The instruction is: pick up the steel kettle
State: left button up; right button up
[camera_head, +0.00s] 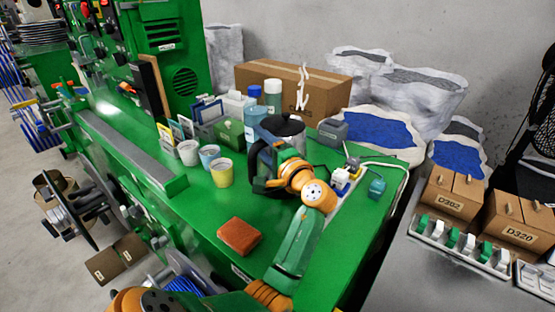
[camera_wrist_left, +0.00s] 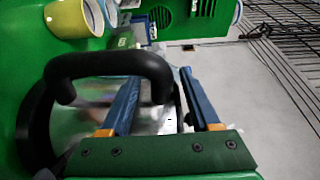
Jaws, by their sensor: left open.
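The steel kettle (camera_head: 285,127) stands on the green bench, partly hidden behind my left arm in the head view. Its black handle (camera_wrist_left: 108,64) arches across the left wrist view, with shiny steel blurred below it. My left gripper (camera_wrist_left: 160,76) is open, with its two blue fingers apart. One end of the handle shows between the fingers, and the left fingertip meets the handle bar in the picture; I cannot tell whether they touch. In the head view the fingertips are hidden. My right gripper is not in view.
Yellow (camera_head: 221,172), blue (camera_head: 209,155) and white (camera_head: 188,152) cups stand left of the kettle. Bottles (camera_head: 272,94) and a cardboard box (camera_head: 325,90) are behind. An orange-brown block (camera_head: 239,236) lies in front. Small fittings (camera_head: 377,187) sit on the right.

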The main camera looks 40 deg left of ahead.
pick_arm(q)
jog(key=shift+f, duration=0.1)
jog(key=shift+d, duration=0.25)
jog(key=c, duration=1)
jog(key=shift+r, duration=0.2)
